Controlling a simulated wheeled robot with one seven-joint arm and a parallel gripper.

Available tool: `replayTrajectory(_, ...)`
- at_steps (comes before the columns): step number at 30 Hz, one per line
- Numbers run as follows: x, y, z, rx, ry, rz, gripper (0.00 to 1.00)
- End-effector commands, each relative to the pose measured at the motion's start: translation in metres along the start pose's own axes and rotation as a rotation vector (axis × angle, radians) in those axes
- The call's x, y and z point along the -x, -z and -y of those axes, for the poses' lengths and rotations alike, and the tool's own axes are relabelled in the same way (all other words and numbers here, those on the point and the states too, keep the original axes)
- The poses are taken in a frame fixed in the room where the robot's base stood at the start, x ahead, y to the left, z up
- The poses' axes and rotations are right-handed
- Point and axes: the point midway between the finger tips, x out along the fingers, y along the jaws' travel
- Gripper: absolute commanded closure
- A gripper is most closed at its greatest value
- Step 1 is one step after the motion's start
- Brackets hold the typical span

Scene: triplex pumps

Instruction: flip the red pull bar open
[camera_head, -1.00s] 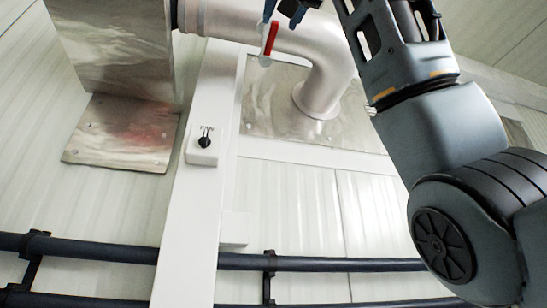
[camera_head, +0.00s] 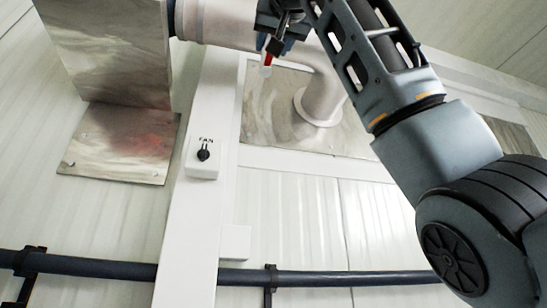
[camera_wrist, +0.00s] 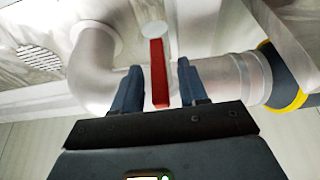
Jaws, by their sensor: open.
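The red pull bar (camera_wrist: 159,74) shows in the wrist view, running from a pale round end (camera_wrist: 154,30) down between my gripper's two dark fingers. My gripper (camera_wrist: 160,82) is open, with one finger on each side of the bar and a visible gap on both sides. In the head view the red bar (camera_head: 268,58) is mostly hidden behind my gripper (camera_head: 276,40), with only a small red part and its pale lower end showing. I cannot tell from these frames whether any finger touches it.
A thick pale pipe (camera_head: 318,92) bends behind the bar and enters a metal wall plate (camera_head: 262,115). A white post (camera_head: 196,215) with a FAN switch (camera_head: 203,156) stands to the left. A dark pipe (camera_head: 330,278) runs along the wall below.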

Motion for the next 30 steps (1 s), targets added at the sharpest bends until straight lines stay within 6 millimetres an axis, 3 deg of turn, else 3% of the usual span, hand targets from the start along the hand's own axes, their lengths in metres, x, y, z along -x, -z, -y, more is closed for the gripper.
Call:
replayTrajectory(2, 0.0001, -0.0002, 0.0000, 0.000, 0.000, 0.000, 0.60)
replayTrajectory(14, 0.0003, -0.0001, 0.0001, 0.000, 0.000, 0.000, 0.99)
replayTrajectory(30, 0.0040, 0.0007, -0.0034, -0.002, 0.005, 0.000, 1.00)
